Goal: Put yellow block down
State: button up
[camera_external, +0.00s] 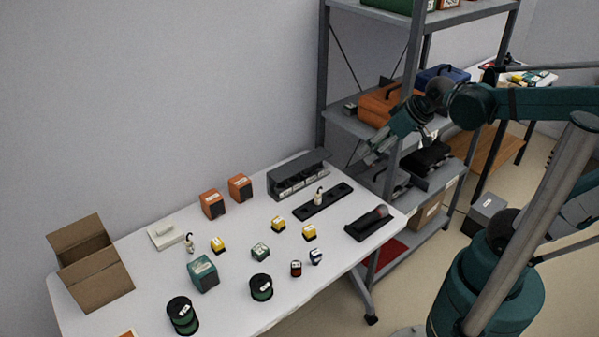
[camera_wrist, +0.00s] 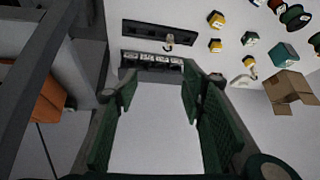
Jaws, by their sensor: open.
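Three yellow blocks with dark bases sit on the white table (camera_external: 235,312): one at the left (camera_external: 218,245), one near the middle (camera_external: 278,224), one to its right (camera_external: 309,232). Yellow blocks also show at the top of the wrist view, two of them one above the other (camera_wrist: 216,19) (camera_wrist: 215,45). My gripper (camera_external: 371,152) is above and beyond the table's right end, beside the shelf. In the wrist view its green fingers (camera_wrist: 158,85) are spread wide with nothing between them. No yellow block is in or touching my gripper.
Orange speakers (camera_external: 213,204), a teal box (camera_external: 203,274), dark green spools (camera_external: 183,315) and an open cardboard box (camera_external: 92,265) stand on the table. A grey slotted rack (camera_external: 298,180) and black trays are near my gripper. The metal shelf (camera_external: 412,70) stands close by.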

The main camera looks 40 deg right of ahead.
jog(key=w+a+f+n+g+y, duration=0.1)
jog(key=w+a+f+n+y, duration=0.25)
jog(key=w+a, duration=0.8)
jog(key=n+g+y, duration=0.4)
jog(key=n+y, duration=0.2)
jog(key=n, duration=0.2)
send_near(217, 242)
jog(key=w+d+r, duration=0.1)
jog(key=d+r, duration=0.6)
jog(key=a+f+n, duration=0.1)
jog(key=a+f, duration=0.2)
jog(key=a+f+n+g+y, duration=0.1)
jog(key=a+f, duration=0.2)
jog(key=a+f+n+y, duration=0.1)
jog(key=a+f+n, duration=0.1)
jog(key=a+f, duration=0.1)
jog(key=shift+w+f, duration=0.1)
jog(key=shift+w, duration=0.05)
jog(key=shift+a+f+g, duration=0.25)
jog(key=shift+f+g, duration=0.05)
jog(key=shift+f, duration=0.05)
jog(key=shift+x, duration=1.3)
